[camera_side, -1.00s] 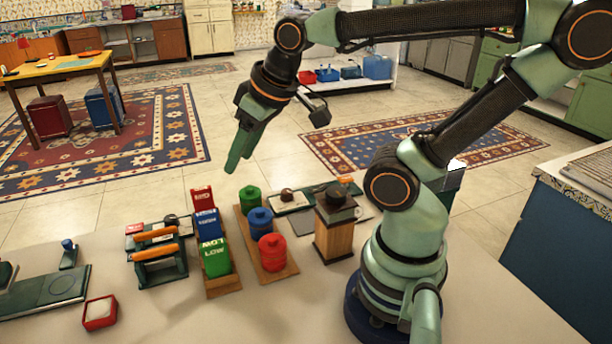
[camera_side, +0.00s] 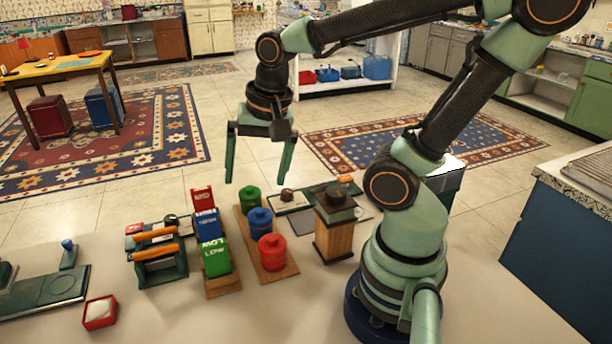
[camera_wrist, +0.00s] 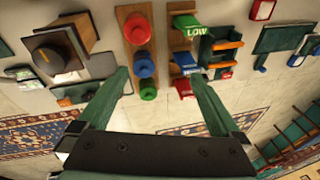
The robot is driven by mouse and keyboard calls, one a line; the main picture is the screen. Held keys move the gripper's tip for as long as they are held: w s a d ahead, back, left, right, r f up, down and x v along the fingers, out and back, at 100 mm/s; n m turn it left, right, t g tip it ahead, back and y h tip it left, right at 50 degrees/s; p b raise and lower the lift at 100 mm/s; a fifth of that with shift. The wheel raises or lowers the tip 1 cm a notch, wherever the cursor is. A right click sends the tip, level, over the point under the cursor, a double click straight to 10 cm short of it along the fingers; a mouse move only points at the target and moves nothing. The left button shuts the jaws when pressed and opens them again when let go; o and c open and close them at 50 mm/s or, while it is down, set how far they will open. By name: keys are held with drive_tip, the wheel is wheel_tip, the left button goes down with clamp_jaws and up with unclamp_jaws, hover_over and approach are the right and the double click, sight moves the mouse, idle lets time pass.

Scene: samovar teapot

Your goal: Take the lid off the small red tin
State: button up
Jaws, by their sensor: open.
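The small red tin (camera_side: 271,253) stands upright at the near end of a wooden strip (camera_side: 284,271), with its round knobbed lid on. A blue tin (camera_side: 259,222) and a green tin (camera_side: 250,198) stand behind it in a row. The red tin also shows at the top of the wrist view (camera_wrist: 137,30), farther from my fingertips than the blue and green tins. My gripper (camera_side: 255,180) is open and empty, pointing down, above and beyond the green tin. Its two fingers also show spread apart in the wrist view (camera_wrist: 160,75).
Left of the tins stand red, blue and green boxes (camera_side: 215,258), then a rack with orange handles (camera_side: 157,262). A wooden grinder (camera_side: 333,235) stands close on the right. A small red open box (camera_side: 100,312) sits front left. The front middle of the table is clear.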

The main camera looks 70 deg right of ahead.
wheel_tip(320, 180, down, 2)
drive_tip(key=s+m+g, duration=0.1)
drive_tip(key=m+g, duration=0.1)
drive_tip(key=m, duration=0.9)
hover_over(272, 238)
drive_tip(key=shift+g, duration=0.3)
drive_tip(key=f, duration=0.8)
drive_tip(key=shift+s+d, duration=0.1)
drive_tip(key=shift+s, duration=0.15)
drive_tip(key=shift+w+f, duration=0.15)
drive_tip(key=shift+f, duration=1.2)
drive_tip(key=shift+w+f, duration=0.1)
drive_tip(key=shift+f, duration=1.2)
drive_tip(key=c, duration=1.3)
